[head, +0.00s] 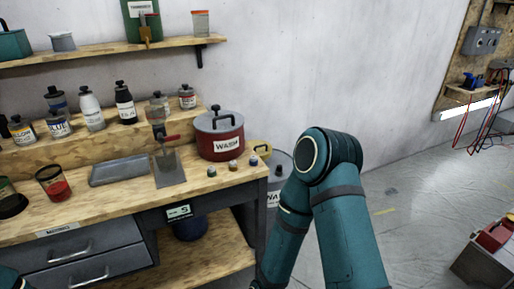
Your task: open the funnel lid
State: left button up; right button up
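I cannot clearly make out a funnel lid. A grey drum (279,178) with a partly readable "WA" label stands on the floor beyond the bench's right end; a yellow piece (263,149) shows at its top left. The bench and my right arm hide part of the drum. On the bench, a red pot (220,141) marked "WASH" has a grey lid with a black handle, and the lid sits on it. My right arm is bent in front of the drum, and its gripper is out of view. Only a bit of my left arm shows at the bottom left corner.
The wooden bench (110,205) holds a grey tray (119,170), a metal plate (169,168), a red-filled jar (53,184) and several small caps. Bottles stand on a raised shelf behind. A crate (490,255) stands at the right; the floor between is mostly clear.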

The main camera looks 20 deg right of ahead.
aim_at(262, 149)
jog(key=z, duration=0.6)
jog(key=i+l+z, duration=0.2)
jog(key=i+z, duration=0.85)
jog(key=i+j, duration=0.15)
jog(key=i, duration=0.65)
jog(key=l+z, duration=0.05)
